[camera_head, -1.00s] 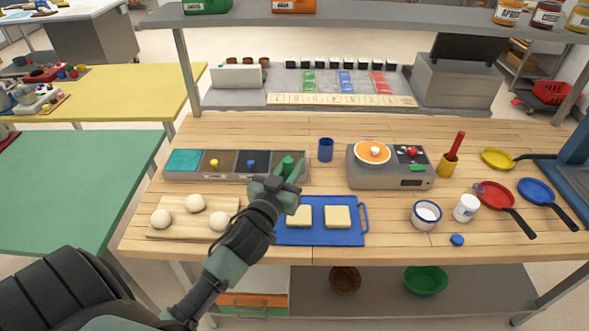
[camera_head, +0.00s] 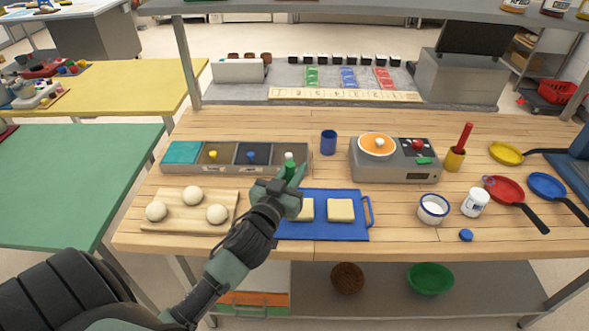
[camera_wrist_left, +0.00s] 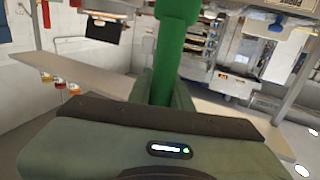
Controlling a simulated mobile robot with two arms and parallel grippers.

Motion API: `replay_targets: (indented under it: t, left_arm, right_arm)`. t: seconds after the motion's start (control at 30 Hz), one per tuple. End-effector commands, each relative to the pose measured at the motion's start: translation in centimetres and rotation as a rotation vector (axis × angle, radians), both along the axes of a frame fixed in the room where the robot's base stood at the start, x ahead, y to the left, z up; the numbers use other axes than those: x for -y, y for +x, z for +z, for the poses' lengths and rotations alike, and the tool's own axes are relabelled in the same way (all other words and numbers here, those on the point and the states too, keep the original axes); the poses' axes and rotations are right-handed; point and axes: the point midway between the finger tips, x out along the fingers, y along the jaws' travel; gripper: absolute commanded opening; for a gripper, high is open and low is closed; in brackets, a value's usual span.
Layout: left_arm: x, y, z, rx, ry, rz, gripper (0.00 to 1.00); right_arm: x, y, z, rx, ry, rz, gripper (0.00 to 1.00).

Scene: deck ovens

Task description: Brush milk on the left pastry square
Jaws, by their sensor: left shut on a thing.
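My left gripper (camera_head: 284,186) is shut on a green handle (camera_head: 290,172), which looks like the brush and has a pale tip at its top. The green handle also shows upright in the left wrist view (camera_wrist_left: 172,50). The left pastry square (camera_head: 307,210) lies on a blue board (camera_head: 323,234), partly hidden behind my gripper. The right pastry square (camera_head: 340,210) lies beside it in full view. A white mug with a blue rim (camera_head: 433,208) holds something white, perhaps the milk, at the right. My right gripper is not in view.
A wooden board with dough balls (camera_head: 228,196) lies left of my gripper. A compartment tray (camera_head: 235,173) stands behind it. A hot plate unit (camera_head: 395,170), a white jar (camera_head: 475,203), a red-handled tool in a cup (camera_head: 455,158) and pans (camera_head: 504,189) fill the right side.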

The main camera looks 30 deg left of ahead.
Motion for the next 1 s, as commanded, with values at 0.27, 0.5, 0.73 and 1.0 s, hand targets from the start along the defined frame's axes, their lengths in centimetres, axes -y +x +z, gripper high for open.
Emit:
replay_targets:
  t: [0.27, 0.5, 0.73, 1.0]
  left_arm:
    - [0.0, 0.0, -0.02, 0.001, 0.0, 0.0, 0.0]
    - [-0.01, 0.01, -0.31, 0.0, 0.0, 0.0, 0.0]
    - [-0.01, 0.0, -0.6, 0.0, 0.0, 0.0, 0.0]
    - [-0.01, 0.0, -0.93, 0.0, 0.0, 0.0, 0.0]
  right_arm:
    - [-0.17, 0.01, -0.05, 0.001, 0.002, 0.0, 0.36]
    - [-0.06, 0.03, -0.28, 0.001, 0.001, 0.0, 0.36]
    - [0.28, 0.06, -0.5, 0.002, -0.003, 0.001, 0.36]
    - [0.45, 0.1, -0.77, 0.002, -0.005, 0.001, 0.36]
